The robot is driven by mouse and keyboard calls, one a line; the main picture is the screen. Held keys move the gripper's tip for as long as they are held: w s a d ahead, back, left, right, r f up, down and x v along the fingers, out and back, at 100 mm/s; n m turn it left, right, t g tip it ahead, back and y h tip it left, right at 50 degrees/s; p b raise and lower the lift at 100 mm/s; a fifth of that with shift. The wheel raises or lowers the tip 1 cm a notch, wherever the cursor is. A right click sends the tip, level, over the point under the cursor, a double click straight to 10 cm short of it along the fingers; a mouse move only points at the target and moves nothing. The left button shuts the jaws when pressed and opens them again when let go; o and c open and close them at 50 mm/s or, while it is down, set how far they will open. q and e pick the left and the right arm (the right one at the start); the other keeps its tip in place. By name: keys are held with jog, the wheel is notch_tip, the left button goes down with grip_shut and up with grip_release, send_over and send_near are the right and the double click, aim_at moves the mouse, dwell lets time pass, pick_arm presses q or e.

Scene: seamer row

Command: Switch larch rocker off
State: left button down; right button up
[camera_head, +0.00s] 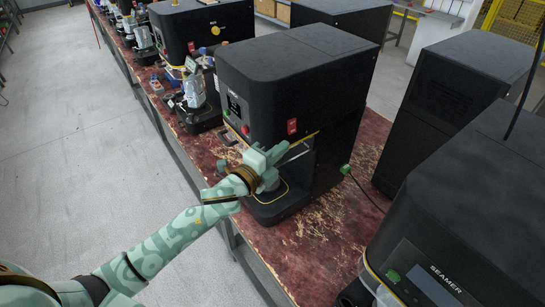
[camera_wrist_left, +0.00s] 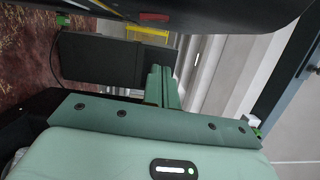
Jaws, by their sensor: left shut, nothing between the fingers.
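A black seamer machine (camera_head: 285,80) stands on the worn red bench. My right gripper is out of view.
A round red button (camera_head: 245,130) and a small screen (camera_head: 234,104) sit left of the rocker. Another seamer (camera_head: 460,220) stands at the near right. More machines (camera_head: 200,30) line the bench (camera_head: 325,240) behind. A green plug (camera_head: 345,169) with a cable is at the right.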

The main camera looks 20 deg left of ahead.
pick_arm(q)
jog(key=v, duration=0.3)
jog(key=shift+s+d+r, duration=0.1)
jog(key=shift+d+r, duration=0.05)
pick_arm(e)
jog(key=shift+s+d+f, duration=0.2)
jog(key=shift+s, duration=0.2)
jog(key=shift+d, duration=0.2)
